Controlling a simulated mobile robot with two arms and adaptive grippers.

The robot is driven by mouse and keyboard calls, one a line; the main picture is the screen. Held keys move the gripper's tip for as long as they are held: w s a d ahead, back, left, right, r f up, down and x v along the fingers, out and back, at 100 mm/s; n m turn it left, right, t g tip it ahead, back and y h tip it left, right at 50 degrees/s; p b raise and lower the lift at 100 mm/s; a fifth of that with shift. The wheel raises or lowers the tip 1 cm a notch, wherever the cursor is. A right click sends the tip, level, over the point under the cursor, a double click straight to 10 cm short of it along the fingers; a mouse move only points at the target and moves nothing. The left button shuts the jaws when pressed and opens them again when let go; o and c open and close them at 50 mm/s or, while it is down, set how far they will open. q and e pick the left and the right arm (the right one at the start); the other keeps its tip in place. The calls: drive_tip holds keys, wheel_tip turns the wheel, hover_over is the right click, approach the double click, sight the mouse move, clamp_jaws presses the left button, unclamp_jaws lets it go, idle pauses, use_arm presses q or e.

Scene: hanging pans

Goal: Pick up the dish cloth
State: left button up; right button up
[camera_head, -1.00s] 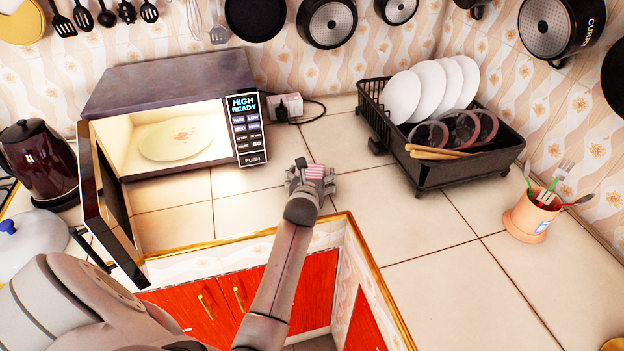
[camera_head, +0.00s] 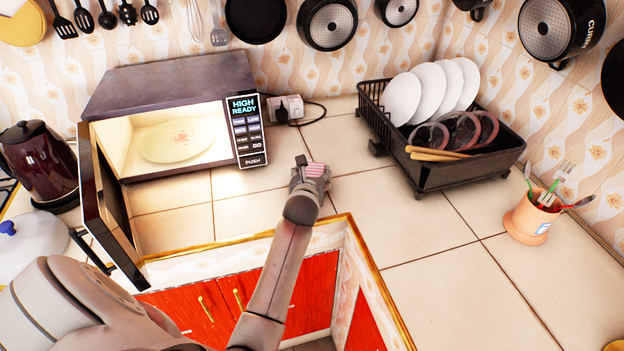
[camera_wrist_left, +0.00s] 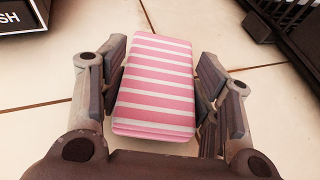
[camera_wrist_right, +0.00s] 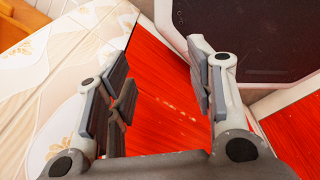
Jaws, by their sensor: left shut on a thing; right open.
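The dish cloth (camera_wrist_left: 155,85) is a folded pink block with white stripes. In the left wrist view it lies between the two fingers of my left gripper (camera_wrist_left: 160,92), which is shut on it. In the head view the cloth (camera_head: 316,170) shows as a small pink patch at the end of my left arm, over the tiled counter in front of the microwave's right side. My left gripper (camera_head: 310,176) hides part of it there. I cannot tell whether the cloth touches the counter. My right gripper (camera_wrist_right: 160,95) is open and empty, facing red cabinet fronts.
The open microwave (camera_head: 170,80) with a plate inside stands at the left, its door swung toward me. A black dish rack (camera_head: 455,170) with plates stands right of the cloth. A utensil cup (camera_head: 528,218) is at the far right. The tiles between are clear.

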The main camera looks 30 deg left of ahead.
use_arm(q)
drive_tip(key=s+d+r, duration=0.3)
drive_tip(key=s+r, duration=0.9)
drive_tip(key=s, duration=0.1)
drive_tip(key=shift+s+d, duration=0.2)
drive_tip(key=shift+s, duration=0.15)
drive_tip(key=o, duration=0.3)
drive_tip(key=shift+f, duration=0.1)
drive_tip(key=shift+c, duration=1)
